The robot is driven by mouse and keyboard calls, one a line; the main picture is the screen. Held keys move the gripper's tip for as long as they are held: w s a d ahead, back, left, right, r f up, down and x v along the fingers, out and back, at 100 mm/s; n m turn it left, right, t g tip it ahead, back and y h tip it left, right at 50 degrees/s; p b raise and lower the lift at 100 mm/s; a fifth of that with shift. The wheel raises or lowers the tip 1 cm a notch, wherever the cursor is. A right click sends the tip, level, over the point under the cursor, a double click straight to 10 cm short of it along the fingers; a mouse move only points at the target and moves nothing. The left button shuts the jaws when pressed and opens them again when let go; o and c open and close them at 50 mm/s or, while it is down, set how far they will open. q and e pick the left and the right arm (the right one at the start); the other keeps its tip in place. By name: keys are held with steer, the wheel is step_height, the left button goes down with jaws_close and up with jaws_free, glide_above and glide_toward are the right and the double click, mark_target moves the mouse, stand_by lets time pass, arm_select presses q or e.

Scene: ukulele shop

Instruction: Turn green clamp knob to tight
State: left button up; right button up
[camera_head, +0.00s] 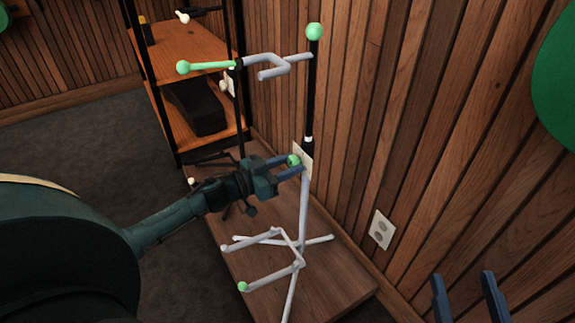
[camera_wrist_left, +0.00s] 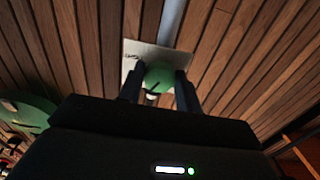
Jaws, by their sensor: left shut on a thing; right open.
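The green clamp knob (camera_head: 293,160) sits on the upright pole of a grey stand (camera_head: 303,205), just below the black upper tube. My left gripper (camera_head: 291,167) reaches in from the left and is shut on the knob. In the left wrist view the knob (camera_wrist_left: 158,77) lies between the two fingers (camera_wrist_left: 158,88), with a dark mark on its face. My right gripper (camera_head: 470,298) is open and empty at the bottom right, well away from the stand.
The stand has a top yoke (camera_head: 275,68) with green tips and lower cradle arms (camera_head: 265,278) on a wooden platform (camera_head: 335,268). A shelf unit (camera_head: 190,45) stands behind left. A slatted wood wall (camera_head: 400,130) with an outlet (camera_head: 381,229) is close on the right.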

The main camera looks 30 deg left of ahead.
arm_select(q)
steer(key=shift+m, duration=0.3)
arm_select(e)
steer(key=shift+r, duration=0.25)
arm_select(q)
steer(key=shift+p, duration=0.35)
steer(key=m+p, duration=0.1)
steer(key=m, duration=0.1)
steer(key=shift+r+m, duration=0.1)
steer(key=shift+m, duration=0.3)
steer(key=m, duration=0.3)
steer(key=shift+a+m+p, duration=0.1)
steer(key=shift+m+p, duration=0.2)
steer(key=shift+p, duration=0.05)
steer(key=m, duration=0.2)
steer(key=shift+m, duration=0.4)
steer(key=m, duration=0.4)
arm_select(e)
steer(key=shift+d+f, duration=0.2)
arm_select(q)
steer(key=shift+m, duration=0.3)
arm_select(e)
steer(key=shift+r, duration=0.1)
arm_select(q)
steer(key=o, duration=1)
steer(key=shift+c, duration=0.2)
